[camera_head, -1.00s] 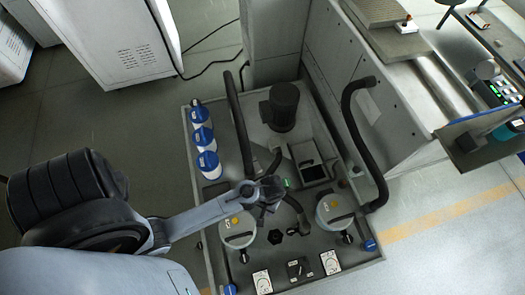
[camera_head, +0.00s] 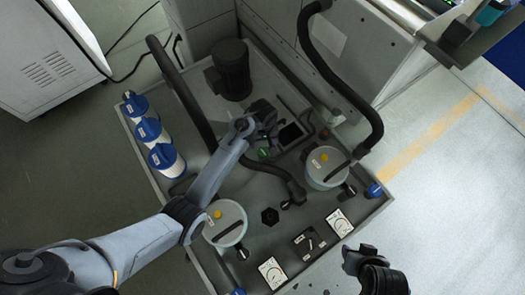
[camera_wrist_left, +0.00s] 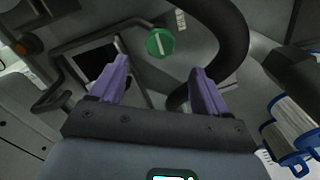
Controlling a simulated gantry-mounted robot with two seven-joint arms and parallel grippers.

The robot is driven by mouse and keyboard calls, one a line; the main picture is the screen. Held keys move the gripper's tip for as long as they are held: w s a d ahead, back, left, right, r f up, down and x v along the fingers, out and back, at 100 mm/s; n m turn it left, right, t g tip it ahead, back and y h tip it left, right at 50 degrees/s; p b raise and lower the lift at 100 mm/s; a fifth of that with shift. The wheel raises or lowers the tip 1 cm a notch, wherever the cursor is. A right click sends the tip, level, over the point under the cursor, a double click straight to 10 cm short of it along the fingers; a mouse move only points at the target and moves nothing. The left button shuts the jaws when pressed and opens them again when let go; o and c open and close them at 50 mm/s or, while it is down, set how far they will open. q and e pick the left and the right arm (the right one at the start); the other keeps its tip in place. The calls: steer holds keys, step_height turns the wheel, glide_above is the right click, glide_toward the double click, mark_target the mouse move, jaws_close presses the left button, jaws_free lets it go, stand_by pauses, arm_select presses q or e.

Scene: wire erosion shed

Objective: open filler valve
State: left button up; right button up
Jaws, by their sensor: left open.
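A round green knob with a pale line across it (camera_wrist_left: 160,42) shows in the left wrist view, ahead of my left gripper (camera_wrist_left: 161,76). The two purple fingers are apart and empty, with the knob beyond their tips, roughly between them. In the head view the green knob (camera_head: 263,154) is small, beside my left gripper (camera_head: 263,125) in the middle of the grey machine base. No label naming a filler valve is readable. My right gripper (camera_head: 362,257) is dark, at the lower right, off the base's front edge; its jaw opening is unclear.
Thick black hoses (camera_head: 340,80) arch over the base (camera_head: 142,160). A dark motor (camera_head: 231,70), blue-capped canisters (camera_head: 166,160) and two round lidded pots (camera_head: 326,167) stand there. Gauges (camera_head: 272,272) line the front. A dark bent pipe (camera_wrist_left: 60,75) runs near the left finger.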

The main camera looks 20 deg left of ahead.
mark_target(263, 152)
arm_select(q)
step_height(263, 152, down, 9)
steer(key=shift+r+b, duration=0.1)
steer(key=shift+b, duration=1.05)
steer(key=c, duration=1)
steer(key=shift+r+n+p, duration=0.2)
steer(key=shift+n+p, duration=0.8)
steer(key=shift+p, duration=0.15)
steer(key=shift+c, duration=0.2)
steer(key=n+p, duration=0.2)
steer(key=shift+d+n, duration=0.1)
steer(key=shift+n, duration=0.2)
steer(key=n+p, duration=0.1)
steer(key=n, duration=0.2)
steer(key=shift+f, duration=0.15)
steer(key=shift+n, duration=1.3)
